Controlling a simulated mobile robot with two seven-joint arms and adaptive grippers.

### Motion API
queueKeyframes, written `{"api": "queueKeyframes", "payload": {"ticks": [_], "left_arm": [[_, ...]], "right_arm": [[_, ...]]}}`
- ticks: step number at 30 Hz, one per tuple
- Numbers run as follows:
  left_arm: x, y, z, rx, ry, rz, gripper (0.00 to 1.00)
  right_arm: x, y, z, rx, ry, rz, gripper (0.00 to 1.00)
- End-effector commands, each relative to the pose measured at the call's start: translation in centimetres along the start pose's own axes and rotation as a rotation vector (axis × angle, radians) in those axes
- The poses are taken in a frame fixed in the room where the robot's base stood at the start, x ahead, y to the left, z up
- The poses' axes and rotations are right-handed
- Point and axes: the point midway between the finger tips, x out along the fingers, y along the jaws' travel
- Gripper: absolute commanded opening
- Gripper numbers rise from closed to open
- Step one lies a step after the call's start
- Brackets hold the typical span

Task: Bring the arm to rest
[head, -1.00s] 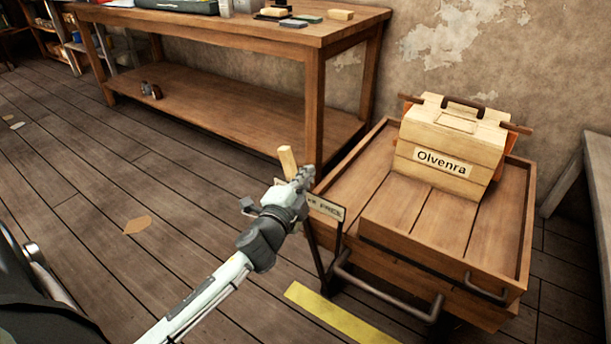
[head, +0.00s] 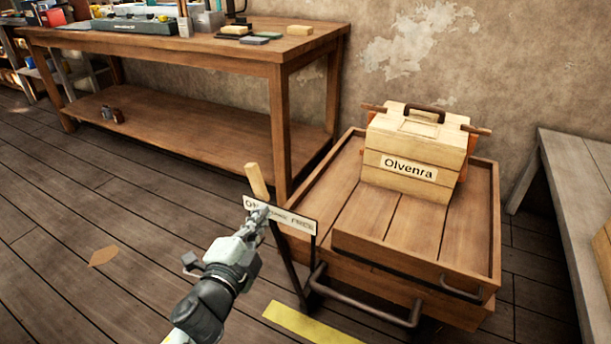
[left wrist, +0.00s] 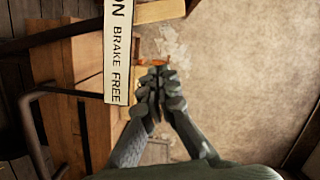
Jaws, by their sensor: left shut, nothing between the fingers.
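My left gripper (head: 256,222) is shut and empty in the head view, in front of a white sign plate (head: 300,222). A pale wooden lever handle (head: 257,182) stands up just beyond it, tilted a little left. In the left wrist view the shut fingertips (left wrist: 157,78) point at the wall, to the right of the sign (left wrist: 117,50), which reads "BRAKE FREE". The handle end (left wrist: 160,10) shows at the top there, apart from the fingertips. My right gripper is not in view.
A wooden cart (head: 345,210) with a dark handle bar (head: 365,307) holds a wooden case labelled "Olvenra" (head: 415,150). A workbench (head: 180,50) with tools stands behind. A grey bench (head: 580,190) is at the right. Yellow tape (head: 308,325) marks the floor. Floor at left is mostly clear.

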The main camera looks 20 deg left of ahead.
Motion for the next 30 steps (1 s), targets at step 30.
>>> {"api": "queueKeyframes", "payload": {"ticks": [30], "left_arm": [[-14.9,25.6,8.5,-0.758,-0.916,0.828,0.00]], "right_arm": [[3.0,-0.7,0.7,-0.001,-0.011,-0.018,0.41]]}}
